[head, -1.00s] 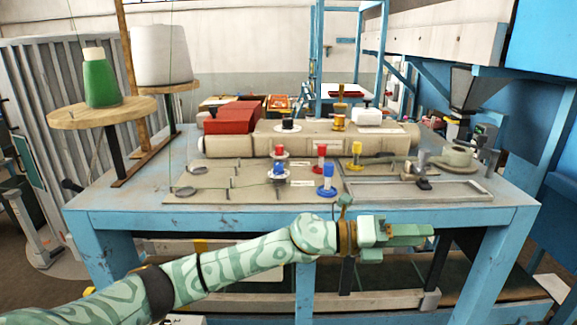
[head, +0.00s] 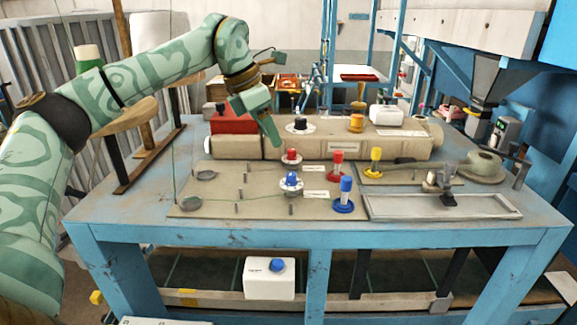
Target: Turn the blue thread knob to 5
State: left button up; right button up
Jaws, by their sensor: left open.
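The blue thread knob (head: 291,180) sits on a round white dial on the beige plate of the blue table. Its marks are too small to read. A red knob (head: 291,155) on a similar white dial is just behind it. My left gripper (head: 272,132) is open and empty. It hangs with its fingers pointing down, above and behind the blue knob and slightly to its left, apart from it. My right gripper is not in view.
A blue post (head: 345,192), a red post (head: 338,163) and a yellow post (head: 375,161) stand right of the knobs. A beige machine housing (head: 385,143) with a black knob (head: 299,124) lies behind. A white box (head: 269,278) is under the table.

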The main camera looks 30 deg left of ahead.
aim_at(290, 173)
pick_arm(q)
jog(key=p+x, duration=0.2)
jog(key=x, duration=0.8)
jog(key=shift+w+f, duration=0.15)
jog(key=shift+f, duration=0.1)
jog(key=shift+w+d+f, duration=0.1)
jog(key=shift+d+f, duration=0.05)
jog(key=shift+f, duration=0.2)
grip_shut()
